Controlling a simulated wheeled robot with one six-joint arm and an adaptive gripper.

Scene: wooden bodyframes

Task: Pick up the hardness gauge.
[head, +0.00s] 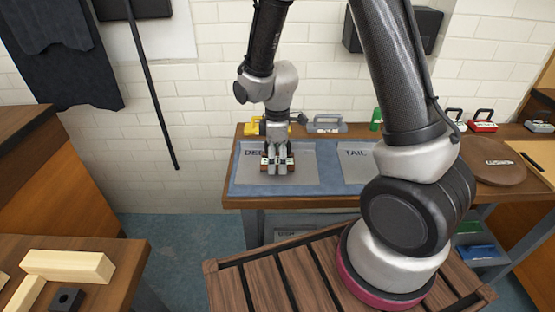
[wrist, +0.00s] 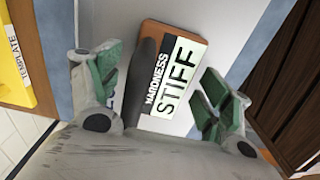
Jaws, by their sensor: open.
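The hardness gauge (wrist: 178,75) is a small brown block with a black-and-white label reading HARDNESS STIFF. In the wrist view it lies between the two green-padded fingers of my open gripper (wrist: 163,72), with visible gaps on both sides. In the head view my gripper (head: 276,168) points down over the gauge (head: 291,162) on the left grey mat, and it hides much of the gauge. I cannot tell the exact height of the fingertips over the mat.
The workbench (head: 328,200) also bears a grey plate marked TAIL (head: 355,170). A yellow template (wrist: 14,65), a grey-handled item (head: 326,126) and a red-handled item (head: 483,122) stand along its back. A round brown disc (head: 497,174) lies at right. Pale wood blocks (head: 68,266) lie at lower left.

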